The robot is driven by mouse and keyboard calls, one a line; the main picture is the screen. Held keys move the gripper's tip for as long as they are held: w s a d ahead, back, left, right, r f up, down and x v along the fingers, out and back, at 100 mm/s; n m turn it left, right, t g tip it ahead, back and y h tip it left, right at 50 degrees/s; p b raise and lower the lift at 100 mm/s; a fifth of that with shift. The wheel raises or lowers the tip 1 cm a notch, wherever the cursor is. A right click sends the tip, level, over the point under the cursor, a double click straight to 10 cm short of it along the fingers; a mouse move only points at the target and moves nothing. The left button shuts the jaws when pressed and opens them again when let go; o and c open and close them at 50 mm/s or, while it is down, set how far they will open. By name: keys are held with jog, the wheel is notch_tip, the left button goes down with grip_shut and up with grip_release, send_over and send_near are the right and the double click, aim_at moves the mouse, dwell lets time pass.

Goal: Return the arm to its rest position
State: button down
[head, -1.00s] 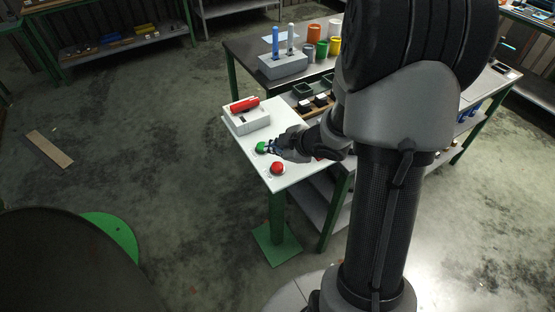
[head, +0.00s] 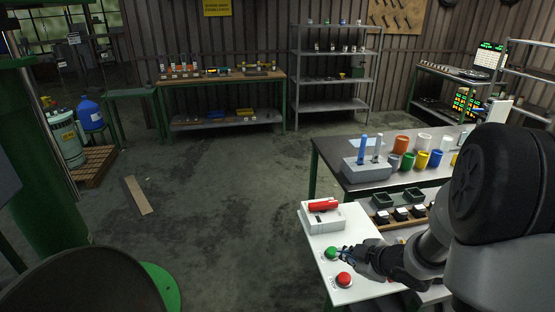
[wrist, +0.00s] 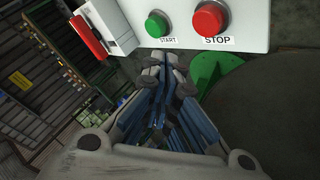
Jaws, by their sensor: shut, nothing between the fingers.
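My gripper (head: 347,254) is shut and empty in the head view, beside the green START button (head: 331,254) on the white panel (head: 318,243). In the wrist view my gripper (wrist: 163,62) shows its closed fingertips a little below the START button (wrist: 158,25). Whether the fingertips touch the button or panel I cannot tell. The red STOP button (head: 344,279) sits nearer to me on the panel; it also shows in the wrist view (wrist: 210,19). My arm reaches in from the right of the head view.
A white device with a red part (head: 323,207) stands at the panel's far end. Behind it a dark table (head: 329,155) holds a grey block (head: 366,171) with two upright tubes, and several coloured cups.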

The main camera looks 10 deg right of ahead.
jog(key=s+r+m+h, duration=0.5)
jog(key=r+m, duration=0.1)
jog(key=r, duration=0.7)
jog(key=s+a+r+m+g+y, duration=0.1)
jog(key=s+a+r+m+g, duration=0.1)
jog(key=s+a, duration=0.4)
jog(key=s+a+r+m+g+y, duration=0.1)
jog(key=s+a, duration=0.6)
jog(key=s, duration=0.7)
jog(key=m+g+y, duration=0.1)
jog(key=m, duration=0.1)
jog(key=shift+s+a+r+m, duration=0.25)
jog(key=shift+a+r+m, duration=0.05)
jog(key=shift+r, duration=0.1)
jog(key=shift+r, duration=0.1)
